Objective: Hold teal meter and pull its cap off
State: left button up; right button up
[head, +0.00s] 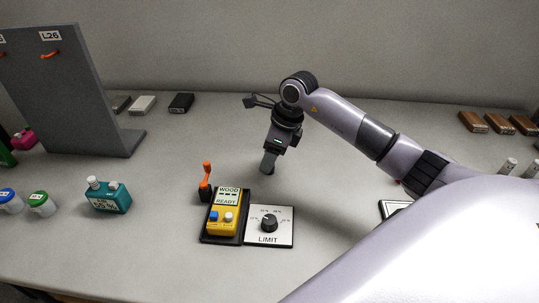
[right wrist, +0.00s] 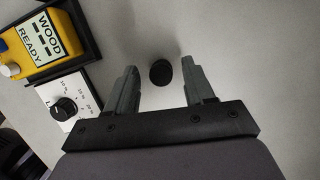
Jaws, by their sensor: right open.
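The teal meter (head: 108,198) stands on the left of the table in the head view, with a "55 %" label on its front and two pale knobs on top. Which part is its cap I cannot tell. My right gripper (head: 268,165) points down over the middle of the table, well to the right of the teal meter. In the right wrist view its fingers (right wrist: 161,72) are open and apart, with a small dark round thing (right wrist: 160,73) showing between them, not gripped. My left gripper is not in view.
A yellow "WOOD READY" meter (head: 226,215) sits in a black tray beside a white LIMIT dial (head: 269,226). An orange-handled thing (head: 207,178) stands behind it. A grey panel (head: 70,90) rises at left. Lidded jars (head: 41,204) stand left of the teal meter.

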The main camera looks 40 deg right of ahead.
jog(key=v, duration=1.1)
jog(key=shift+r, duration=0.35)
jog(key=shift+s+d, duration=0.1)
